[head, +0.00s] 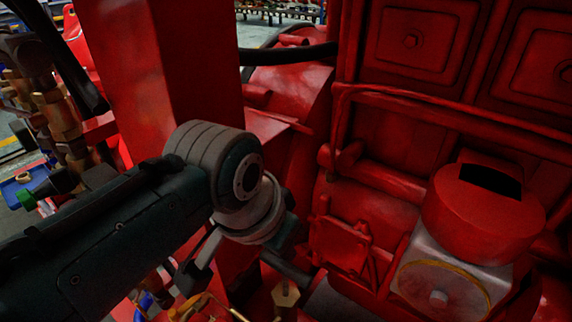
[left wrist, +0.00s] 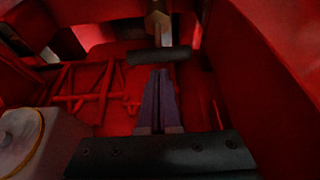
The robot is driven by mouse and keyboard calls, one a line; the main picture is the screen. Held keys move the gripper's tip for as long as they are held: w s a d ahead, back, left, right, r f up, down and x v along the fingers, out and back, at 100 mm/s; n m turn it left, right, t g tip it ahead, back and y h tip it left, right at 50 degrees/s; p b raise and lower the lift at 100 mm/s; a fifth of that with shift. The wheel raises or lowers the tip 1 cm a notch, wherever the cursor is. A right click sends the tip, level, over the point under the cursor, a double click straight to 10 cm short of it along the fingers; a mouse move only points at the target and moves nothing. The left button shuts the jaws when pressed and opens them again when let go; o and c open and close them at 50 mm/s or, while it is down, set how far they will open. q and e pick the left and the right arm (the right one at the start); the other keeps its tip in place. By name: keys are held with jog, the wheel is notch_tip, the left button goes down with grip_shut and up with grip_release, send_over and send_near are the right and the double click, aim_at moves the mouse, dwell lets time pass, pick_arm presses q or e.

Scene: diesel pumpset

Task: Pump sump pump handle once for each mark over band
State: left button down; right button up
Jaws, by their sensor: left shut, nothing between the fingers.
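The sump pump handle looks to be a dark crossbar (head: 287,268) on a rod above a brass hex fitting (head: 286,296), low in the middle of the head view. In the left wrist view the dark crossbar (left wrist: 158,56) lies just beyond the fingertips, with the brass fitting (left wrist: 158,24) behind it. My left gripper (left wrist: 160,72) is shut and empty, pointing at the crossbar's middle; I cannot tell whether it touches. In the head view my wrist hides most of this gripper. My right gripper is out of view. I cannot make out a marked band.
A red engine block (head: 420,130) fills the right side. A silver box (head: 447,284) with a red hood (head: 480,220) stands at lower right. A tall red post (head: 170,75) rises behind my left arm. Brass fittings (head: 58,115) crowd the left.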

aim_at(283, 273)
pick_arm(q)
jog(key=shift+f, duration=0.2)
jog(key=shift+f+b, duration=2.75)
jog(key=shift+f, duration=0.5)
jog(key=shift+r, duration=0.1)
notch_tip(283, 273, up, 7)
jog(key=p, duration=0.7)
jog(key=shift+f, duration=0.25)
jog(key=shift+f+b, duration=2.9)
jog(key=shift+f, duration=0.5)
jog(key=shift+r+p, duration=3.55)
jog(key=shift+p, duration=0.05)
